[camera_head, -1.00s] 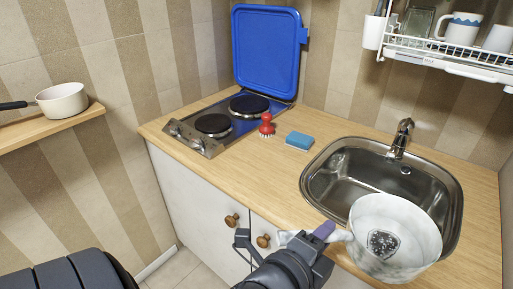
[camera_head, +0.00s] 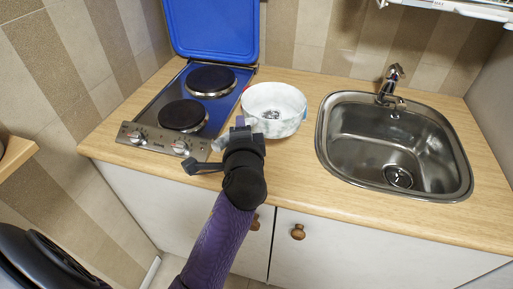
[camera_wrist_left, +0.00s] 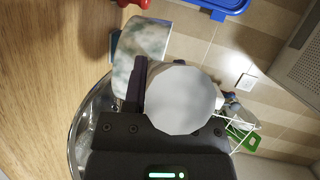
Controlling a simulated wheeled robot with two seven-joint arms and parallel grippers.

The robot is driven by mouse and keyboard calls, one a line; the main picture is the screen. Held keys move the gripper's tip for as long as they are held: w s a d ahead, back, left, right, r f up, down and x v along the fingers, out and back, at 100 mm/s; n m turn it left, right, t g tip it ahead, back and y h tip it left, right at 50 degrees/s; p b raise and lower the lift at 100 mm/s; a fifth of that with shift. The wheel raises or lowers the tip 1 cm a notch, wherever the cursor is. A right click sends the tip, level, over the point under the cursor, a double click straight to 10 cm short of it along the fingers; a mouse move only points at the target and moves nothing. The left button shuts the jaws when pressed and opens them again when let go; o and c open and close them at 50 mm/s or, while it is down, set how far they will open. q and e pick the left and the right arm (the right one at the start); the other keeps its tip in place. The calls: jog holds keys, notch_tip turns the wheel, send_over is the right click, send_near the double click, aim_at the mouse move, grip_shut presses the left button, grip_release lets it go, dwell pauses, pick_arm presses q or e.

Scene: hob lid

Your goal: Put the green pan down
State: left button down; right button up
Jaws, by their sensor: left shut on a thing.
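The pan (camera_head: 273,108) is a pale, marbled white-green bowl shape, upright, over the worktop between the hob and the sink. I cannot tell whether its base touches the wood. My left gripper (camera_head: 240,126) is shut on its handle, at the pan's left near side. In the left wrist view the pan's marbled side (camera_wrist_left: 143,42) shows beyond the handle (camera_wrist_left: 182,100), seen nearly end-on at the gripper (camera_wrist_left: 150,85). My right gripper is out of view.
The hob (camera_head: 165,108) has two dark plates, free on top, with its blue lid (camera_head: 212,30) raised behind. The empty steel sink (camera_head: 385,140) lies right. In the left wrist view a red object (camera_wrist_left: 130,3) and a blue sponge (camera_wrist_left: 115,45) sit near the pan.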

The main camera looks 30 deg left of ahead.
pick_arm(q)
notch_tip(320, 180, down, 9)
jog(key=b, duration=0.4)
jog(key=shift+d+f, duration=0.1)
jog(key=shift+r, duration=0.2)
jog(key=c, duration=0.9)
grip_release()
jog(key=shift+f, duration=0.2)
jog(key=o, duration=0.5)
jog(key=shift+r, duration=0.25)
